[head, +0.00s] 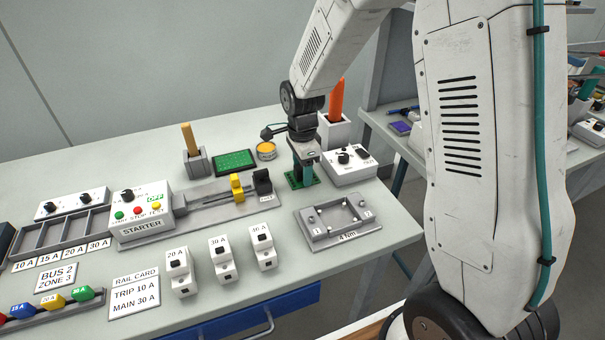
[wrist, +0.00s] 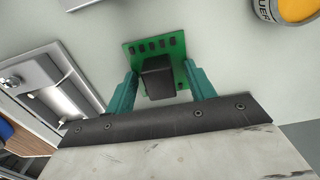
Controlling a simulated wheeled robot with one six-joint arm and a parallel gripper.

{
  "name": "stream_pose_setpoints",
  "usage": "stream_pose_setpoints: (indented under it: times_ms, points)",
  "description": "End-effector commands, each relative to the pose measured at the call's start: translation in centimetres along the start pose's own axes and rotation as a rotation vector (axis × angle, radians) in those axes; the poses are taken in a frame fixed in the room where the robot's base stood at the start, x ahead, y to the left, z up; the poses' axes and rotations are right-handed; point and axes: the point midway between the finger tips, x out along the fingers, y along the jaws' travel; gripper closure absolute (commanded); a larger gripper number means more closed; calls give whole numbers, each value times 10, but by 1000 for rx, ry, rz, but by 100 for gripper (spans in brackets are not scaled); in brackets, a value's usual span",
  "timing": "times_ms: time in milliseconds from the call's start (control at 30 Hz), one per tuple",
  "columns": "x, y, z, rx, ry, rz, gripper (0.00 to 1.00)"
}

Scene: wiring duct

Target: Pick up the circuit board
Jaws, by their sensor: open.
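The circuit board (head: 293,183) is a small green board lying on the table below my gripper (head: 303,172). In the wrist view the circuit board (wrist: 176,47) shows a large black block and a row of small dark parts. My gripper's teal fingers (wrist: 161,88) stand apart on either side of the black block, with the board between and just beyond them. The jaws are open. I cannot tell whether the fingers touch the board. In the head view the fingers hide part of it.
A grey fixture plate (head: 318,236) marked 4 Nm lies in front. A white box with knobs (head: 349,172) stands close on the right. A yellow-topped tin (head: 266,151), a green mat (head: 235,160) and a cup with an orange tool (head: 334,130) are behind. A rail with clips (head: 215,203) is left.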

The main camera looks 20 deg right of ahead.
Motion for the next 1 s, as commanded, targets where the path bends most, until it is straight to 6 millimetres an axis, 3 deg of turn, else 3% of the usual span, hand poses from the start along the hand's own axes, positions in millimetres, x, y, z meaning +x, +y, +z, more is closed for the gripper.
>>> stream_pose_setpoints:
  times_ms: [200,367,400,733,1000]
  points:
    - [1,0,0,-1,0,0,45]
    - [0,0,0,-1,0,0,90]
    - [0,0,0,-1,0,0,95]
    - [-6,-1,0,-1,0,-2,95]
    - [-55,-1,0,-1,0,-4,95]
